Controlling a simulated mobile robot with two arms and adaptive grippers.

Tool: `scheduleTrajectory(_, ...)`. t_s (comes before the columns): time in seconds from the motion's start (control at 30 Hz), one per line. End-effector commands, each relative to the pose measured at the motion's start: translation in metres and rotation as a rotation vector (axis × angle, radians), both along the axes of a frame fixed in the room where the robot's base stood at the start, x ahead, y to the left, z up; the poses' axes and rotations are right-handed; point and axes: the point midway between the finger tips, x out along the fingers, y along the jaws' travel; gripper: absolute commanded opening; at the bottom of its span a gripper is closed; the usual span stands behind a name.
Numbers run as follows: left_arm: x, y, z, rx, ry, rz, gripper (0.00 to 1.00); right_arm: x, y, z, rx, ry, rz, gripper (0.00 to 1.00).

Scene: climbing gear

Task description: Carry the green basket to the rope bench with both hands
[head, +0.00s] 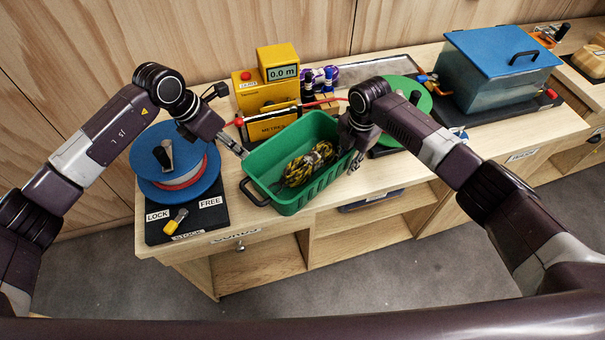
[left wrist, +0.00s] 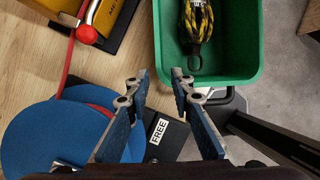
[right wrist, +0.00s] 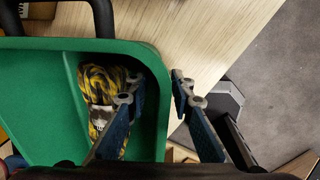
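The green basket (head: 318,190) stands on a wooden bench (head: 425,160) with a coiled yellow-black rope (head: 305,163) inside. A black handle (head: 256,192) shows at its front left end. My left gripper (head: 241,152) is open at the basket's left side; in the left wrist view (left wrist: 160,76) the green rim (left wrist: 161,58) lies between its fingertips. My right gripper (head: 355,160) is open at the right side; in the right wrist view (right wrist: 157,80) one finger is over the inside and one outside the wall. I cannot tell whether either touches. I cannot tell which bench is the rope bench.
A blue spool (head: 178,165) on a black base stands left of the basket. A yellow meter (head: 272,92) stands behind it. A green disc (head: 413,93) and a blue-lidded tank (head: 498,75) stand to the right. Another bench (head: 590,90) shows at far right. Grey floor lies in front.

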Motion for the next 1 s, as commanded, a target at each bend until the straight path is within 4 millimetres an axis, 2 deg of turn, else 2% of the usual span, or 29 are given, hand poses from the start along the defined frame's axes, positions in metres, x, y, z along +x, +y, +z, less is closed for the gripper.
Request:
scheduleTrajectory(0.3, 0.000, 0.000, 0.000, 0.000, 0.000, 0.000, 0.22, -0.003, -0.005, 0.068, -0.001, -0.005, 0.001, 0.22)
scheduleTrajectory(0.5, 0.000, 0.000, -0.001, 0.000, 0.000, 0.000, 0.22, -0.006, -0.006, 0.096, -0.002, -0.003, -0.001, 0.22)
scheduleTrajectory(0.67, 0.000, 0.000, -0.001, 0.000, 0.000, 0.000, 0.22, -0.007, -0.007, 0.103, -0.001, -0.001, -0.001, 0.22)
scheduleTrajectory(1.0, 0.000, 0.000, 0.000, -0.001, -0.001, 0.000, 0.22, -0.007, -0.007, 0.103, -0.001, -0.001, -0.001, 0.22)
